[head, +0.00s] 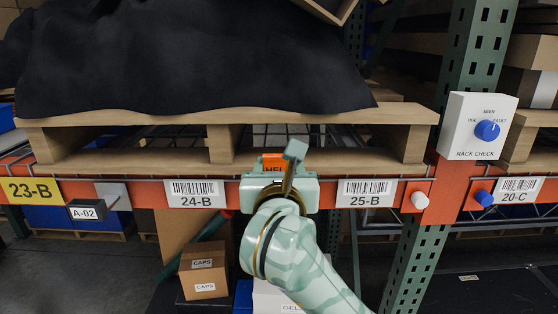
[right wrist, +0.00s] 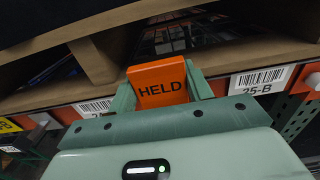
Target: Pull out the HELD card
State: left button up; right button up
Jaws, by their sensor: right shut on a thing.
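The orange HELD card (right wrist: 160,84) stands upright between the two fingers of my right gripper (right wrist: 160,92) in the right wrist view. The gripper is shut on it. In the head view the card (head: 273,161) shows only its top part above my right gripper (head: 279,172); the gripper and wrist hide the rest. The card is in front of the orange rack beam (head: 140,193), between the 24-B and 25-B labels. Whether its lower edge is still in a holder is hidden. My left gripper is not in view.
A wooden pallet (head: 218,142) with a black-covered load sits just above the beam. A white RACK CHECK box (head: 480,126) with a blue knob is at the right. An A-02 tag (head: 87,210) sticks out at the left.

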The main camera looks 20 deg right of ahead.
jog(key=shift+p+v, duration=0.95)
jog(key=shift+v, duration=1.9)
jog(key=v, duration=0.2)
jog(key=shift+s+a+r, duration=0.1)
jog(key=shift+s, duration=0.2)
